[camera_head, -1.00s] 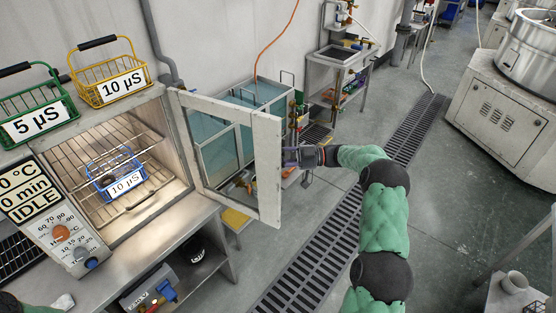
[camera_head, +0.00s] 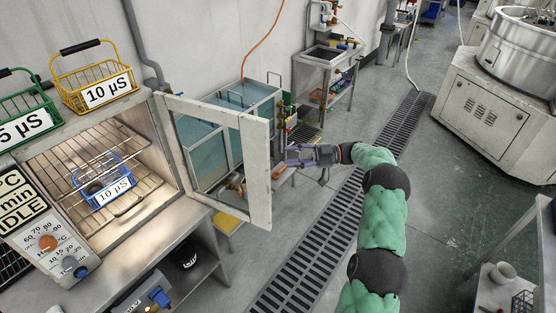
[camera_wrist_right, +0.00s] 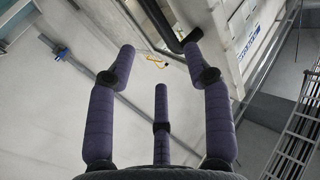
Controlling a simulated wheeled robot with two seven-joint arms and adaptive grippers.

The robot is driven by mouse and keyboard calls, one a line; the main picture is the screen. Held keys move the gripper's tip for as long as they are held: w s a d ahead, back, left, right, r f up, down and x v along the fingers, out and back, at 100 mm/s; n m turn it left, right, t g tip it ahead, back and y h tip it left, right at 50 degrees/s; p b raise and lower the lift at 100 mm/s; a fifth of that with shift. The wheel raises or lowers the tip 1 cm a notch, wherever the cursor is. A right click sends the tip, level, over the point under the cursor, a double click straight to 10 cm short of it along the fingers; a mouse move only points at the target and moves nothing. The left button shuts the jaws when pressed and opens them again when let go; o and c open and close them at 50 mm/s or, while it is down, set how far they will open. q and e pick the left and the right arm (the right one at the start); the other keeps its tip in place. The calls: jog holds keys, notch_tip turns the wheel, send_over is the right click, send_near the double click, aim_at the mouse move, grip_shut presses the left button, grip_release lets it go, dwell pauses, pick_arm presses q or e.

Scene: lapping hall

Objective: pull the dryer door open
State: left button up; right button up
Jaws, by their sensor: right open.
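The dryer door (camera_head: 259,182), a white frame with a clear pane, stands wide open, swung out to the right of the lit dryer chamber (camera_head: 150,165). My right gripper (camera_head: 288,158) is just right of the door's free edge, fingers spread and pointing toward it, with a small gap in the picture. In the right wrist view the fingers (camera_wrist_right: 160,62) are apart with nothing between them. A black bar, possibly the door handle (camera_wrist_right: 192,38), shows by the right fingertip there, against a white panel. My left gripper is out of view.
A blue basket (camera_head: 112,189) labelled 10 µS sits on the dryer's wire rack. A yellow basket (camera_head: 103,93) and a green basket (camera_head: 22,127) stand on top. A water tank (camera_head: 228,125) is behind the door.

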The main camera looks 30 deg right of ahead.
jog(key=v, duration=0.2)
jog(key=shift+s+d, duration=0.15)
jog(key=shift+d, duration=0.1)
dwell(0.5)
